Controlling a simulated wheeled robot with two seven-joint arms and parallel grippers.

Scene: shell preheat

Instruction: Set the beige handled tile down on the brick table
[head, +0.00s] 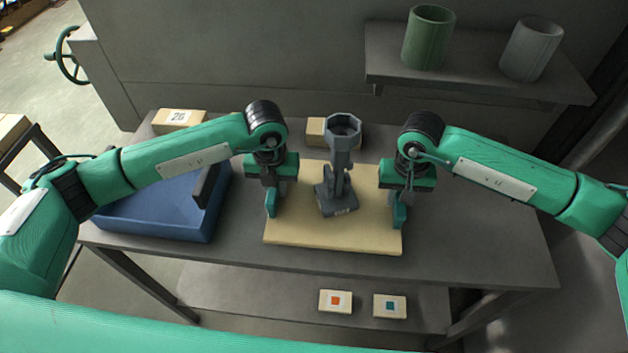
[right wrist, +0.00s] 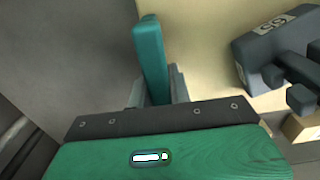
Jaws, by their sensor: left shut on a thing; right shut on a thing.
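The beige tile (head: 290,240) is a flat board in the middle of the dark grey brick table (head: 470,262). My left gripper (head: 271,200) is shut at its left side, and my right gripper (head: 398,205) is shut at its right side. The gripped handles are mostly hidden by the fingers. A dark grey stand (head: 338,200) with an octagonal cup on top is upright over the tile.
A blue tray (head: 150,222) with a dark handle is left of the tile. A box labelled 26 (head: 179,119) and another beige box (head: 316,131) stand behind. A wall shelf (head: 470,72) holds a green cup (head: 428,38) and a grey cup (head: 531,50). The table's right side is clear.

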